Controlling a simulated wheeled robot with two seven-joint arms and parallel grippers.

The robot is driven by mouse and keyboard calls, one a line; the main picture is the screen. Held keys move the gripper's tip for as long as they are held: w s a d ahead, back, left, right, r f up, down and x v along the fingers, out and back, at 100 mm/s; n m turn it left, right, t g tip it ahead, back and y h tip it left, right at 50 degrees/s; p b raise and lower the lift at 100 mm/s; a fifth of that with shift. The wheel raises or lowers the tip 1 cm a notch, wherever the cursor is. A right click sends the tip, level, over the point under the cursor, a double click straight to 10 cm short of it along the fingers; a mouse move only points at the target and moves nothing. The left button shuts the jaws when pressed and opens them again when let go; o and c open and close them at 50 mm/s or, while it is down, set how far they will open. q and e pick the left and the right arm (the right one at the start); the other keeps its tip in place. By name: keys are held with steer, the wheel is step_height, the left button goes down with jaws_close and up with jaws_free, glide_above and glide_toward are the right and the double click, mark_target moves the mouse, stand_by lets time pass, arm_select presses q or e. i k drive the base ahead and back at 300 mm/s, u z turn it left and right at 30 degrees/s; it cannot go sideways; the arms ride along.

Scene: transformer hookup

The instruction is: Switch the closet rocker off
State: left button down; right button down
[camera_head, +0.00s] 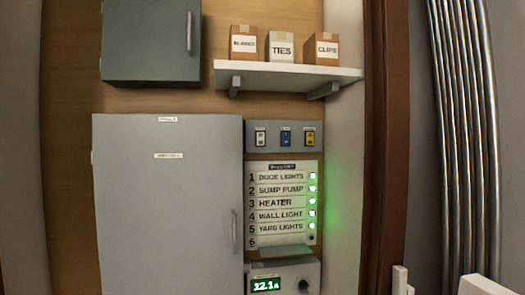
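A grey switch panel (264,152) is on the wooden wall, right of the large grey cabinet. It carries three rockers: a white one (260,138), a blue one (286,138) and a yellow one (309,138). Each has a small label above it, too small to read, so I cannot tell which is the closet rocker. Their on or off positions are also unclear. White parts at the bottom right edge appear to be my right gripper (401,281), low and right of the panel, cut off by the frame. My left gripper is not in view.
A label board (280,203) with several green lights hangs below the panel. Under it is a meter box (312,271) reading about 12.1. A shelf (290,73) with three boxes juts out above. A large grey cabinet (168,210) stands left; a dark post and pipes (465,140) stand right.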

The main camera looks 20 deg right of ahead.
mark_target(310, 136)
steer(key=i, duration=1)
steer(key=z, duration=0.6)
